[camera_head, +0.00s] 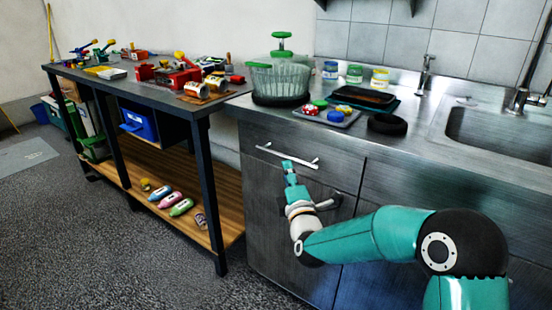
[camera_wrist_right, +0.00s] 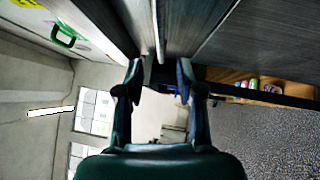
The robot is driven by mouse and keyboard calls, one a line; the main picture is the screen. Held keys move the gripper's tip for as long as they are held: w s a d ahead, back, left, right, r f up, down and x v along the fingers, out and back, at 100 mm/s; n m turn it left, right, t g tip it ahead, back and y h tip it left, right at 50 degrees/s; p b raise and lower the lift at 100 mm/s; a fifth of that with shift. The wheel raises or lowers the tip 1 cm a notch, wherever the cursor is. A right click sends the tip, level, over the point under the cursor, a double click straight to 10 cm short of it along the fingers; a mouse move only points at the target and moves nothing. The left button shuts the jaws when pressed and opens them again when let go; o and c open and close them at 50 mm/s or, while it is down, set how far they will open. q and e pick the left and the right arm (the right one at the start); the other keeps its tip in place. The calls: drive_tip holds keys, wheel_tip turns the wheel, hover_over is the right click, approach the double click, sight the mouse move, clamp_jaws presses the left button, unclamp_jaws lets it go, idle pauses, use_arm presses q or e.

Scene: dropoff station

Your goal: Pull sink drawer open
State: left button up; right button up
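The sink drawer (camera_head: 262,139) is the metal front under the left end of the steel counter, and it looks flush with the cabinet. Its light bar handle (camera_head: 303,161) runs across the front. My right gripper (camera_head: 288,164) is at the middle of this handle. In the right wrist view, my right gripper (camera_wrist_right: 159,72) has its two fingers apart, with the handle (camera_wrist_right: 158,35) running between them at the tips. I cannot tell whether either finger touches it. My left gripper is not in view.
A second handle (camera_head: 329,202) sits lower on the cabinet, behind my right arm. The counter holds a green-lidded container (camera_head: 278,80), a grey tray (camera_head: 345,121) and a sink (camera_head: 500,135). A workbench (camera_head: 205,110) with tools stands at left. Floor (camera_head: 120,250) in front is clear.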

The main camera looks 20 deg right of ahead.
sight(283, 156)
drive_tip(key=w, duration=0.5)
drive_tip(key=w+d+r, duration=0.1)
drive_tip(key=w, duration=0.2)
drive_tip(key=shift+s, duration=0.1)
clamp_jaws()
